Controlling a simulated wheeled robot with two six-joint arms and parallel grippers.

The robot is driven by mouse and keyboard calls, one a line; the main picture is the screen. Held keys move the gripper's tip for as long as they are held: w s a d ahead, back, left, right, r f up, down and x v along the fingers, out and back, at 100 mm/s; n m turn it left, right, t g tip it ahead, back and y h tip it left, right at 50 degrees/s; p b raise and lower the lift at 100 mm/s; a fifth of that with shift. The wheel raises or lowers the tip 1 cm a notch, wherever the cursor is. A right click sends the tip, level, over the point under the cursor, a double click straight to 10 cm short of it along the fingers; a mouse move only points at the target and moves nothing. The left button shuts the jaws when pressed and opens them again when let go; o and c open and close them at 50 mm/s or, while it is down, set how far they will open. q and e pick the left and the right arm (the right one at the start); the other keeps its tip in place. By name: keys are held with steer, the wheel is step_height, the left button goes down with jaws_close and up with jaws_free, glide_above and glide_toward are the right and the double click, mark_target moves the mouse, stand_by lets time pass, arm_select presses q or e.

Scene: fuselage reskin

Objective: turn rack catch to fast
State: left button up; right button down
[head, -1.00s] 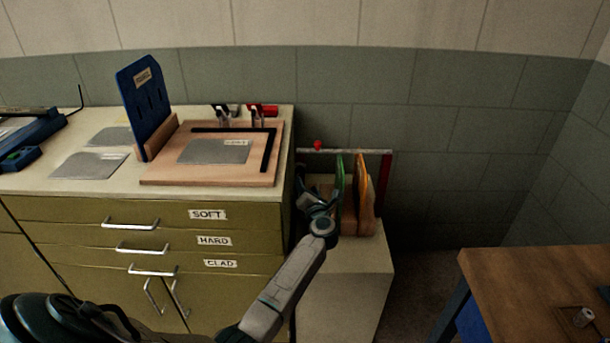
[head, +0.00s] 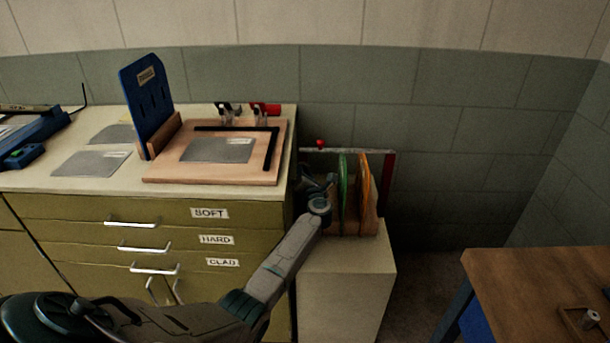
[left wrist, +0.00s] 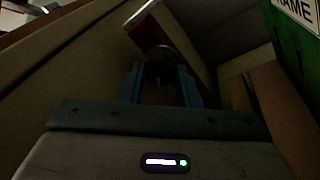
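The rack (head: 386,172) on the pale cabinet has a pale top bar, a red post and upright green and orange panels. A small red knob (head: 320,143) shows at its top bar; I cannot tell whether it is the catch. My left gripper (head: 312,183) is at the rack's left side, below the bar and left of the green panel; its fingertips are hard to make out there. In the left wrist view its two blue fingers (left wrist: 160,80) stand apart. A dark round thing (left wrist: 161,58) shows between or just beyond their tips; contact is unclear. My right gripper is out of view.
The olive drawer cabinet (head: 150,235) stands close left of my left forearm. On it are a wooden board (head: 210,176), a blue upright plate (head: 145,105) and grey sheets. A wooden table (head: 535,280) is at the lower right. Floor shows between rack cabinet and table.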

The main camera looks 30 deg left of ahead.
arm_select(q)
steer(key=shift+c, duration=0.6)
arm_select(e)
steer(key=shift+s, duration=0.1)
arm_select(q)
steer(key=shift+f+m, duration=0.1)
steer(key=shift+m, duration=0.2)
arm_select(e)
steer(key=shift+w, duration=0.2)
arm_select(q)
steer(key=m+t, duration=0.1)
steer(key=m, duration=0.6)
steer(key=m+t, duration=0.1)
steer(key=m, duration=0.3)
steer(key=shift+a+f+t+p, duration=0.1)
steer(key=shift+f+t+p, duration=0.2)
steer(key=shift+p, duration=0.1)
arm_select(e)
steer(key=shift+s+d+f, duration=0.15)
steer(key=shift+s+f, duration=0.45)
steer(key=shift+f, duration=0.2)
arm_select(q)
steer(key=shift+m, duration=0.3)
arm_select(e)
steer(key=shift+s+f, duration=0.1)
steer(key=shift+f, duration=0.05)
arm_select(q)
steer(key=shift+s, duration=0.1)
steer(key=o, duration=1)
